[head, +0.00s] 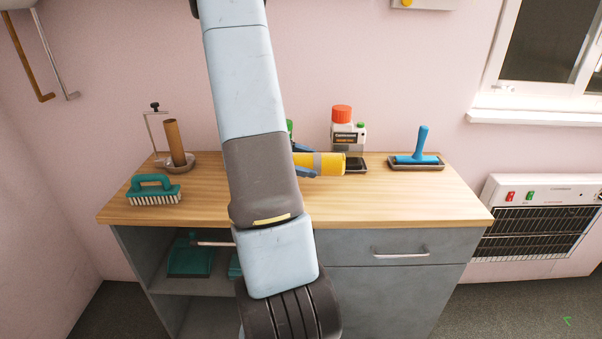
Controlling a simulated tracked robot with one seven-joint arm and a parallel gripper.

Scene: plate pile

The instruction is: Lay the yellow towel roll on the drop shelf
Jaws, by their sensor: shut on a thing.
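The yellow towel roll (330,164), with a grey band around it, is at the back middle of the wooden counter in the head view. It lies level, pointing right. My gripper (307,160) has blue fingers on either side of the roll and is shut on it. My arm hides the roll's left end and most of the gripper. I cannot tell whether the roll touches the counter or is just above it. No surface is clearly marked as the drop shelf; the grey cabinet's open left side has an inner shelf (190,286).
A teal brush (154,191) and a holder with a brown tube (174,143) stand left. The counter's front right (420,205) is clear.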

